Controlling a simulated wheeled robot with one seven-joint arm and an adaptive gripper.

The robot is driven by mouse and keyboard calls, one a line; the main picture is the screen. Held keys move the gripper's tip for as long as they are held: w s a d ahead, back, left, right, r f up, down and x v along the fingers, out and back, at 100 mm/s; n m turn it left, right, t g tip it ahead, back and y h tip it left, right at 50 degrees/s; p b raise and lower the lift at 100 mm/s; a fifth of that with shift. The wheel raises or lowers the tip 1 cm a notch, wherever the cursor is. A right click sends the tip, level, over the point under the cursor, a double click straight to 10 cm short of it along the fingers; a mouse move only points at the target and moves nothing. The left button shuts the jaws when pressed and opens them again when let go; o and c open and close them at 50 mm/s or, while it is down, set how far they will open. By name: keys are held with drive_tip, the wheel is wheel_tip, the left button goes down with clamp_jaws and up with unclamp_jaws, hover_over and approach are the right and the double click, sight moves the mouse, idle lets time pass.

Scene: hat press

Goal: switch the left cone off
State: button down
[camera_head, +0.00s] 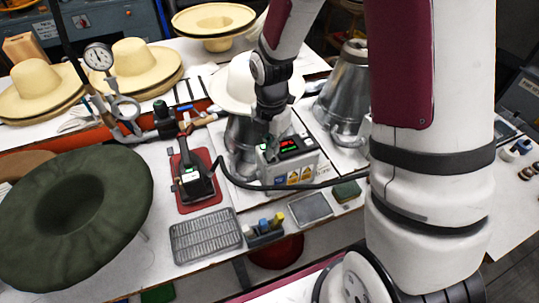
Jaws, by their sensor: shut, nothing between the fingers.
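The left cone (241,133) is a metal body behind my gripper, with a pale cream hat (231,85) over its top. The right cone (345,95) is a bare shiny metal body to its right. A grey control box (290,173) stands in front of the cones. Its top carries a dark panel with a red light and a green light, and its front has yellow warning labels. My gripper (271,136) points down at the left part of the box top, shut and empty. Whether it touches the box, and any switch under it, I cannot tell.
A dark hose (300,187) runs across the box front. A small iron-like tool (195,182) stands on a red mat at left. A large dark green hat (75,218) fills the lower left. A wire rack (205,236) and small tray (310,208) lie near the front edge.

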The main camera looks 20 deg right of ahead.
drive_tip(key=shift+f+b, duration=0.3)
drive_tip(key=shift+f, duration=0.7)
idle(0.4)
drive_tip(key=shift+r, duration=0.1)
drive_tip(key=shift+r+p, duration=1.75)
drive_tip(key=shift+r, duration=1.7)
drive_tip(key=shift+r, duration=0.1)
drive_tip(key=s+r+m+t+b, duration=0.1)
drive_tip(key=s+r+m+t, duration=0.1)
drive_tip(key=s+r+m, duration=0.5)
drive_tip(key=s+r+m+t+b, duration=0.15)
drive_tip(key=s+r+m, duration=0.25)
drive_tip(key=r+m, duration=0.65)
drive_tip(key=s+r+m+t, duration=0.2)
drive_tip(key=s+r+m, duration=0.2)
drive_tip(key=s+m, duration=0.2)
drive_tip(key=shift+s+r, duration=0.2)
drive_tip(key=shift+s, duration=0.35)
drive_tip(key=shift+m, duration=0.25)
